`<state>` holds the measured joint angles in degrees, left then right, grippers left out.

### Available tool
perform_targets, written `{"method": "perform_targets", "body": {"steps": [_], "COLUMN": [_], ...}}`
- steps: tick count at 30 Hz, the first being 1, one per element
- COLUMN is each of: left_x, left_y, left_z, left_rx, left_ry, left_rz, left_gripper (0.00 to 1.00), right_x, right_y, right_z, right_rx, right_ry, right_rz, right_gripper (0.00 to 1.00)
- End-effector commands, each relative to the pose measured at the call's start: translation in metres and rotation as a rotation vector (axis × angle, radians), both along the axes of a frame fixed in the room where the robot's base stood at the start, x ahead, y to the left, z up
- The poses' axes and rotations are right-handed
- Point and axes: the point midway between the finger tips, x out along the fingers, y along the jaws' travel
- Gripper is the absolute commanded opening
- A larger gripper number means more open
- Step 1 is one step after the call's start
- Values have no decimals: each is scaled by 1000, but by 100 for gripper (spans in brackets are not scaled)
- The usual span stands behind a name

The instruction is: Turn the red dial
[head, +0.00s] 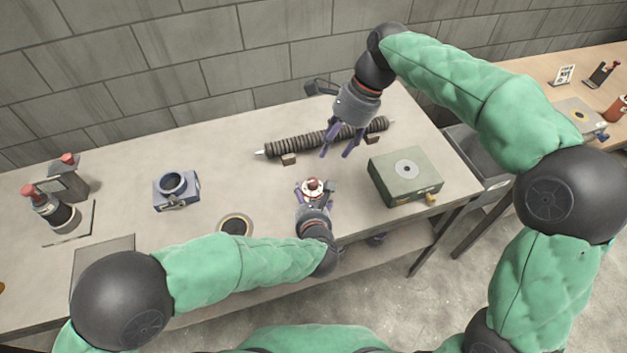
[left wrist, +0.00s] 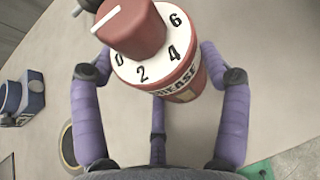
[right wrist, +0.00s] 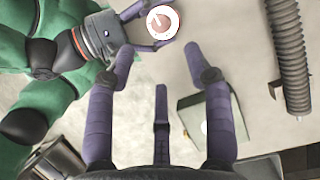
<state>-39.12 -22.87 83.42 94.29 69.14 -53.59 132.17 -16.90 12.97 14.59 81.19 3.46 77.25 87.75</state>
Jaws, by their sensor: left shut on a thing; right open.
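A red canister (left wrist: 188,85) has a white numbered face (left wrist: 155,62) with 0, 2, 4 and 6 visible, and a red dial (left wrist: 130,28) on top with a white pointer line. In the head view the dial (head: 313,183) sits near the table's front edge. My left gripper (head: 314,191) is shut on the canister body from the front, its fingers on both sides below the face. My right gripper (head: 336,153) is open and empty, above the table behind and right of the dial. In the right wrist view the dial (right wrist: 160,21) lies beyond the open fingertips.
A dark ribbed tube (head: 315,139) lies on supports behind. A green-grey box (head: 404,176) stands right of the canister. A blue clamp block (head: 176,190) and a round disc (head: 235,226) are to the left. Bare tabletop surrounds the canister.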

Motion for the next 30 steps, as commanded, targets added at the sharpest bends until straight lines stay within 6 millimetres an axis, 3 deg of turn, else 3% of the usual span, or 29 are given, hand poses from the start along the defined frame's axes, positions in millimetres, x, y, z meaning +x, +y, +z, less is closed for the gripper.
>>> {"method": "perform_targets", "body": {"steps": [18, 30], "left_x": [-1, -1], "left_y": [0, 0], "left_z": [-1, -2], "left_rx": [1, 1], "left_ry": [3, 3], "left_rz": [-1, -1], "left_gripper": [38, 38], "right_x": [-12, -14], "right_y": [36, 43], "right_z": [-92, -108], "right_rx": [-1, -1], "right_ry": [4, 2], "right_rz": [3, 2], "right_gripper": [52, 52]}}
